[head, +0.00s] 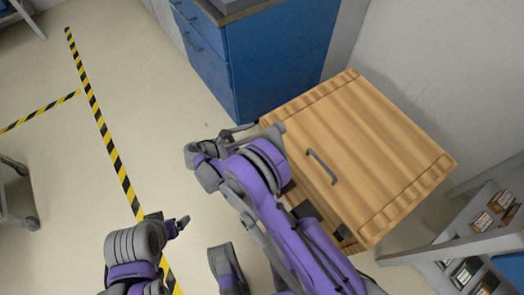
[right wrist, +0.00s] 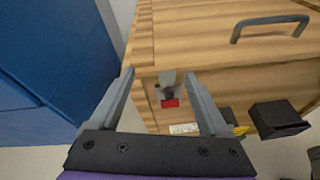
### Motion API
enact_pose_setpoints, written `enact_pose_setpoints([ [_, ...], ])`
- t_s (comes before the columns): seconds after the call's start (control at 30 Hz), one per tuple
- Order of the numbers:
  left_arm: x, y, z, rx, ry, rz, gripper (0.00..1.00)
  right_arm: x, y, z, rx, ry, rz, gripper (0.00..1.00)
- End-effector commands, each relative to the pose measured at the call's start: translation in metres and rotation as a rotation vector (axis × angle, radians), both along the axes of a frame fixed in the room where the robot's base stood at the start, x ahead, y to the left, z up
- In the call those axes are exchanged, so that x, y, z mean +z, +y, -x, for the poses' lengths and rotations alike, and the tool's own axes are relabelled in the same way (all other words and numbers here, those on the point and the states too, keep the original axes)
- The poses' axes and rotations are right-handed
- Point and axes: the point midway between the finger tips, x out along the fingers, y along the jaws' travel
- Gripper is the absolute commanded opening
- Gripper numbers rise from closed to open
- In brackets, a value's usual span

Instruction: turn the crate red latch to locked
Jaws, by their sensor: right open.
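The wooden crate (head: 370,130) stands at the right in the head view, its lid closed, with a grey handle (head: 321,167) on top. In the right wrist view, the crate's red latch (right wrist: 170,103) hangs below a grey bracket (right wrist: 167,80) on the front face, just under the lid's edge. My right gripper (right wrist: 160,74) is open, its fingers on either side of the latch in the picture; contact cannot be told. In the head view, the right gripper (head: 264,131) is at the crate's left corner, and the latch is hidden. My left gripper (head: 182,224) is low, away from the crate.
A blue cabinet (head: 275,60) stands close behind the crate. A white label (right wrist: 184,128), a yellow part (right wrist: 240,130) and a black block (right wrist: 276,118) are on or near the crate's front. A shelf (head: 440,250) with small boxes is at lower right.

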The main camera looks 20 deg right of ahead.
Motion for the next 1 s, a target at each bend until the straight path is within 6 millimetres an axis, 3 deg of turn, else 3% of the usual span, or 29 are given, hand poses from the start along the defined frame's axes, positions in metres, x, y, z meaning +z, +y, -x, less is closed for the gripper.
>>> enact_pose_setpoints([
  [0.03,-0.018,0.000,-0.002,0.000,0.005,0.000,0.88,-0.036,0.014,0.001,0.020,0.024,0.064,0.80],
  [0.1,-0.029,0.000,-0.004,0.000,0.008,0.000,0.88,-0.063,0.029,0.006,0.036,0.050,0.148,0.80],
  [0.3,-0.046,0.000,-0.007,0.000,0.012,0.000,0.88,-0.110,0.055,0.025,0.052,0.091,0.312,0.80],
  [0.43,-0.049,0.000,-0.007,0.000,0.012,0.000,0.88,-0.121,0.060,0.032,0.051,0.101,0.354,0.80],
  [0.57,-0.051,0.000,-0.008,0.000,0.012,0.000,0.88,-0.122,0.051,0.030,0.050,0.103,0.365,0.80],
  [1.0,-0.061,0.000,-0.010,0.000,0.011,0.000,0.88,-0.122,-0.022,0.003,0.050,0.102,0.361,0.80],
])
